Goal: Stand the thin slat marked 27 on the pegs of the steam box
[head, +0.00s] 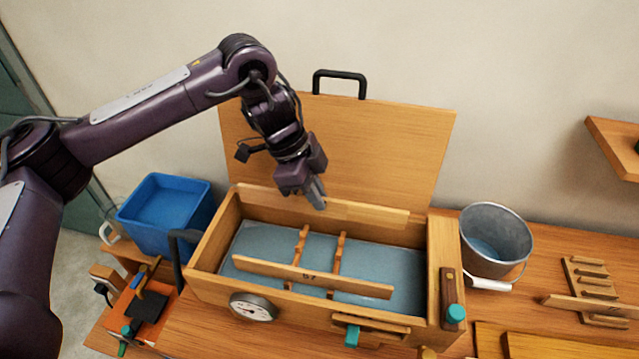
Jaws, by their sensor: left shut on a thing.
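My left gripper (316,198) is shut on a thin light wood slat (365,214) at the back of the steam box (205,252). No number shows on this slat. It is on edge, close to the box's back wall; I cannot tell whether it touches the pegs. Two peg rails (338,252) run front to back inside the box. Another slat (350,284), whose mark looks like 57, stands on edge across the front of the rails. My right gripper is out of view.
The box lid (400,140) stands open behind. A blue bin (165,205) is at left, a metal bucket (497,240) at right. A slatted rack (590,270) with another slat (600,306) lies far right. A gauge (253,308) is on the box front.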

